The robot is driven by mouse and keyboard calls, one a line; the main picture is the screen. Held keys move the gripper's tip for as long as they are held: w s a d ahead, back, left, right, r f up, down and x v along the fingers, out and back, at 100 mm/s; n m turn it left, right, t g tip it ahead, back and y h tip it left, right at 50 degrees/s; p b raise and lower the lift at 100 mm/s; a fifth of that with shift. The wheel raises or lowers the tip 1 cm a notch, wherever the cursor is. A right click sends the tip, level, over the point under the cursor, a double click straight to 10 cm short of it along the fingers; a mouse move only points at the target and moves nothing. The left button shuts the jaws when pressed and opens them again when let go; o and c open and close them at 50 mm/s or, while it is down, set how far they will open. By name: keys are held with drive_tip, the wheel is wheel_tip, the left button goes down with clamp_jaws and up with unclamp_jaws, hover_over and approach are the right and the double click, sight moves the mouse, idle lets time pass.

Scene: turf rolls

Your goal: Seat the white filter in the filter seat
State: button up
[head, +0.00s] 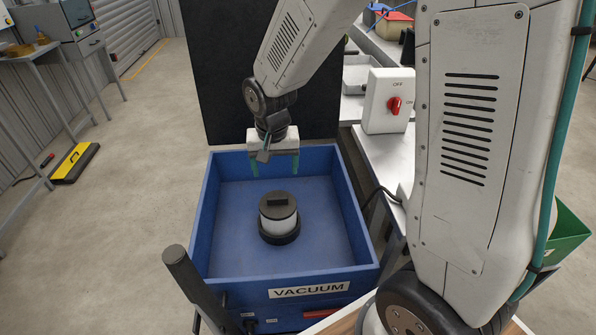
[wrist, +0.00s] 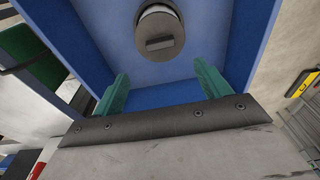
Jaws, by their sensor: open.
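The white filter (head: 272,226) stands upright inside the blue vacuum box, with a dark cap and a raised bar handle on top. A black ring (head: 280,238), seemingly the filter seat, surrounds its foot; I cannot tell how deep the filter sits in it. In the wrist view the filter's round cap and handle (wrist: 160,43) show at the top, beyond the fingertips. My gripper (head: 275,171) is open and empty, its green fingers pointing down above the back part of the box, behind and above the filter. Both fingers also show in the wrist view (wrist: 161,75), apart from the filter.
The blue box (head: 203,215) has raised walls around the filter and a VACUUM label in front. A dark panel stands behind it. A switch box with a red knob (head: 394,104) stands on the bench at right. A dark handle (head: 182,270) rises at the box's front left.

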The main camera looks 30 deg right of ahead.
drive_tip(key=s+d+r+n, duration=0.1)
drive_tip(key=s+r+n, duration=0.1)
drive_tip(key=s+r, duration=0.6)
drive_tip(key=s+d+r+n, duration=0.2)
drive_tip(key=s+r, duration=0.7)
drive_tip(key=s, duration=0.8)
drive_tip(key=shift+s+d+y, duration=0.3)
drive_tip(key=shift+c, duration=0.4)
